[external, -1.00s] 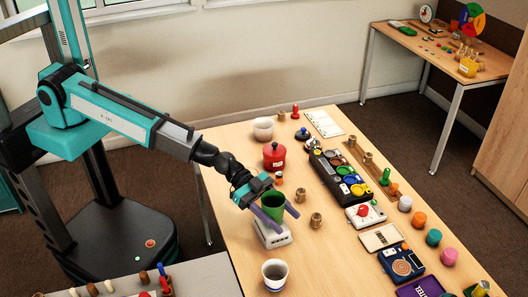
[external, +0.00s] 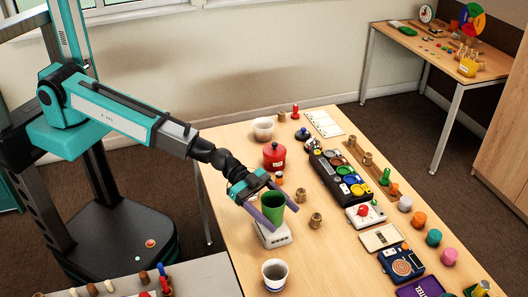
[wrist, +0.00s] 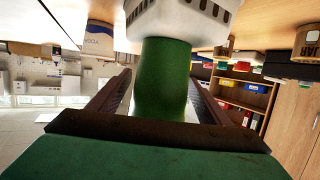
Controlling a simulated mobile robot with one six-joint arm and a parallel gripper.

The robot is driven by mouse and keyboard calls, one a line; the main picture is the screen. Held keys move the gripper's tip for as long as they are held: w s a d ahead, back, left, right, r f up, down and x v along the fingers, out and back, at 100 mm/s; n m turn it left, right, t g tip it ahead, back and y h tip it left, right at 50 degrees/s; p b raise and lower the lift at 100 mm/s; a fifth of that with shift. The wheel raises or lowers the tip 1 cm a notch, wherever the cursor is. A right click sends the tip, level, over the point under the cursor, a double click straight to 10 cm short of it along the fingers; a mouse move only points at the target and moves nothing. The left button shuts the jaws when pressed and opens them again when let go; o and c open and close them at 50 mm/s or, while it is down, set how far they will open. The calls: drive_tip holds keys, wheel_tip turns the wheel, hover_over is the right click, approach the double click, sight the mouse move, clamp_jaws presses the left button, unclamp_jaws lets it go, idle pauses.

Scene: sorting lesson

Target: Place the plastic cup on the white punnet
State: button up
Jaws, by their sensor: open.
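The green plastic cup (external: 273,207) stands upright on the white punnet (external: 276,238) near the table's left edge. In the wrist view, which is upside down, the cup (wrist: 163,78) lies between the fingers with its base against the slotted white punnet (wrist: 188,18). My gripper (external: 284,219) is open, with one finger on each side of the cup. In the wrist view, gaps show between the cup and both fingers of my gripper (wrist: 160,85). Part of the punnet is hidden behind the cup and a finger.
A white cup with a dark band (external: 273,273) stands in front of the punnet. A red lidded pot (external: 274,156) stands behind, and small brown pots (external: 315,220) stand to the right. A black tray of coloured pieces (external: 342,175) lies farther right.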

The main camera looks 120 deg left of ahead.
sight(264, 199)
drive_tip(key=shift+b+v, duration=1.2)
drive_tip(key=shift+v, duration=2.5)
drive_tip(key=shift+s+a+r+p, duration=0.1)
drive_tip(key=shift+s+r+p, duration=0.2)
drive_tip(key=shift+p, duration=0.3)
drive_tip(key=shift+p+v, duration=1.15)
drive_tip(key=shift+p, duration=0.35)
drive_tip(key=shift+f, duration=0.2)
drive_tip(key=shift+r, duration=0.1)
